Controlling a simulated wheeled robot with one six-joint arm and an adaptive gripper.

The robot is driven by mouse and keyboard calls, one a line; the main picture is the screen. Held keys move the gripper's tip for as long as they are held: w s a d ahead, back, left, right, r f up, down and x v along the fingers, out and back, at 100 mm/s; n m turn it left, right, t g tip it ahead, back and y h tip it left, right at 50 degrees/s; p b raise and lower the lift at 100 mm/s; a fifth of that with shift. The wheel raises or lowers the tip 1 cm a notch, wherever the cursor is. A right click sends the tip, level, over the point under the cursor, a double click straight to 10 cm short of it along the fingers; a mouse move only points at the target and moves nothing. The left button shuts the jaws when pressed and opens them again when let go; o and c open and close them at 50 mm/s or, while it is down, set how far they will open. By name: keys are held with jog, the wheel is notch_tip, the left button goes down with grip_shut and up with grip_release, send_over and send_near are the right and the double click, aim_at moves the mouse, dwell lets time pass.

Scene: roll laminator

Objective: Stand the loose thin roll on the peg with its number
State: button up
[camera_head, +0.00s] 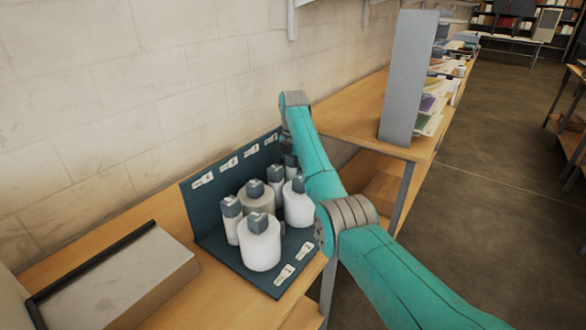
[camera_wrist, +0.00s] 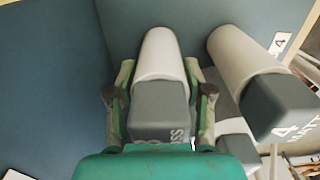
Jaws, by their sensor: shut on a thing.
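A thin white roll (camera_wrist: 160,55) with a dark grey cap is between the fingers of my gripper (camera_wrist: 160,100) in the wrist view. The fingers press on both sides of it. The marking on its cap is only partly readable. Its far end is close to the dark blue-green rack (camera_wrist: 60,80); I cannot tell whether it is on a peg. In the head view my gripper is mostly hidden behind my arm, at the rack's back right. No bare peg shows clearly.
Another capped roll (camera_wrist: 245,65), marked 4, stands close right of the held one. Several thin and thick rolls, such as this thick one (camera_head: 260,246), crowd the rack. A grey box (camera_head: 115,280) lies left. A tall grey panel (camera_head: 409,80) stands right.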

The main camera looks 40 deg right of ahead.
jog(key=o, duration=1.3)
jog(key=shift+c, duration=0.2)
